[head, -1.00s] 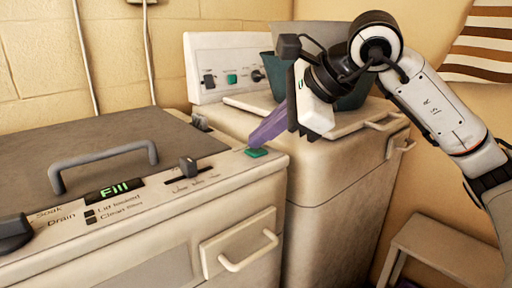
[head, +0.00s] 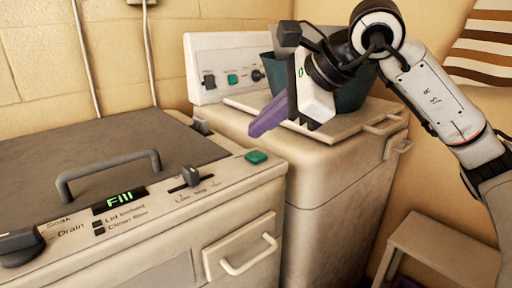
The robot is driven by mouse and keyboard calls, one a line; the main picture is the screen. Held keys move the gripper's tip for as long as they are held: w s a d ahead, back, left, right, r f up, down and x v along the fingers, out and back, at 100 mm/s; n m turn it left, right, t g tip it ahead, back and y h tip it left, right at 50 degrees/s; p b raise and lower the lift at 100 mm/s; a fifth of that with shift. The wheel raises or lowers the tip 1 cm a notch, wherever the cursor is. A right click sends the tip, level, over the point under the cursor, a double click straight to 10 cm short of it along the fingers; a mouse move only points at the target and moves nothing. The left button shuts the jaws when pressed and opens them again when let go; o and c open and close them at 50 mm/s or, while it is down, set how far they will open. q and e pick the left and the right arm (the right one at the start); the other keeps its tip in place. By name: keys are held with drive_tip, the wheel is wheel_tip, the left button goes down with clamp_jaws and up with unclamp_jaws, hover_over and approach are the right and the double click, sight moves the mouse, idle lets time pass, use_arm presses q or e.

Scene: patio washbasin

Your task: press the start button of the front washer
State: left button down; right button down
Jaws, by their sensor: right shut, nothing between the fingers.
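The front washer (head: 240,205) stands at the left with a grey lid and a sloped control panel. Its green start button (head: 256,157) sits at the right end of the panel and is fully visible. The panel display (head: 120,200) reads "Fill" in lit green letters. My left gripper is not in view.
A second machine (head: 340,185) stands behind to the right, with its own panel (head: 222,68) and a dark teal tub (head: 355,92) on top. The front washer has a grey lid handle (head: 108,168), a slider (head: 190,176) and a dark knob (head: 20,247). A stool (head: 440,250) is at the lower right.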

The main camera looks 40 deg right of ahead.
sight(262, 157)
drive_tip(key=shift+r+p, duration=1.1)
drive_tip(key=shift+r, duration=0.5)
